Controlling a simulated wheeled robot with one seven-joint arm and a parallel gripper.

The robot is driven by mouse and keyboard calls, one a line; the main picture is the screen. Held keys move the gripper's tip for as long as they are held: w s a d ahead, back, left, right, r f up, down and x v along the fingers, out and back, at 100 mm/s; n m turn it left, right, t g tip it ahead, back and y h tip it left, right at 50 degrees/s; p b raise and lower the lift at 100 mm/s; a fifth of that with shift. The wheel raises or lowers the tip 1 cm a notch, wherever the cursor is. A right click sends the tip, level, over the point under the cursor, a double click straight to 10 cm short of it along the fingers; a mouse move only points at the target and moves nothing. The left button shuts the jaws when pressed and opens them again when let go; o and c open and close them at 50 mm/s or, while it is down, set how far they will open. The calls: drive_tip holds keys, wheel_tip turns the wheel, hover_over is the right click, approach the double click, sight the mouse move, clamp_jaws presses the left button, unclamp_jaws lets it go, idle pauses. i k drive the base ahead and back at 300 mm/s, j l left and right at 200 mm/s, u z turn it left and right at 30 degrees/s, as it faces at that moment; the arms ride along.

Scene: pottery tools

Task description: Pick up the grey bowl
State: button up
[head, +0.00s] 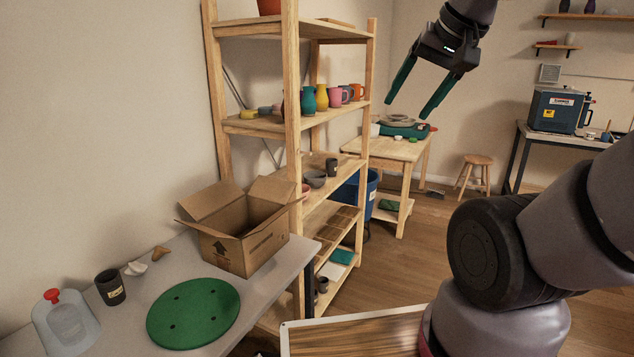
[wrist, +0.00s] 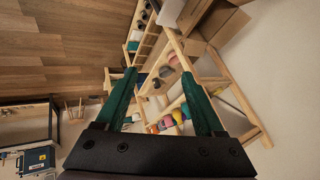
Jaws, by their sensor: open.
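A grey bowl (head: 315,178) stands on the middle board of the wooden shelf unit (head: 291,120), beside a dark cup (head: 331,167). Smaller greyish bowls (head: 265,111) sit on the board above, next to a yellow one. My gripper (head: 407,109) is open and empty, raised in the air right of the shelf unit and well apart from the grey bowl. In the wrist view my gripper (wrist: 160,71) has its green fingers spread, with the tilted shelf between and beyond them. The bowls are too small there to tell apart.
Coloured jugs and mugs (head: 322,98) line the board above the grey bowl. An open cardboard box (head: 237,225), a green round mat (head: 193,313) and a dark cup (head: 110,287) stand on the table at left. A blue bin (head: 370,192) is behind the shelf unit.

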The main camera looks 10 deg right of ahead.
sight(315, 180)
drive_tip(key=i+l+u, duration=0.1)
drive_tip(key=i+l, duration=0.2)
drive_tip(key=l, duration=0.15)
drive_tip(key=i+l+u, duration=0.1)
drive_tip(key=i+l, duration=0.15)
drive_tip(key=l, duration=0.2)
drive_tip(key=i+l, duration=0.25)
drive_tip(key=l, duration=0.25)
drive_tip(key=i+l+u, duration=0.15)
drive_tip(key=i+l, duration=0.15)
drive_tip(key=l, duration=0.15)
drive_tip(key=i+l+u, duration=0.1)
drive_tip(key=l, duration=0.45)
drive_tip(key=i+l+u, duration=0.1)
drive_tip(key=i+l, duration=0.2)
drive_tip(key=l, duration=0.2)
drive_tip(key=i+l, duration=0.2)
drive_tip(key=l, duration=0.35)
drive_tip(key=i+l+u, duration=0.15)
drive_tip(key=l, duration=0.4)
drive_tip(key=i+j, duration=0.15)
drive_tip(key=i, duration=0.15)
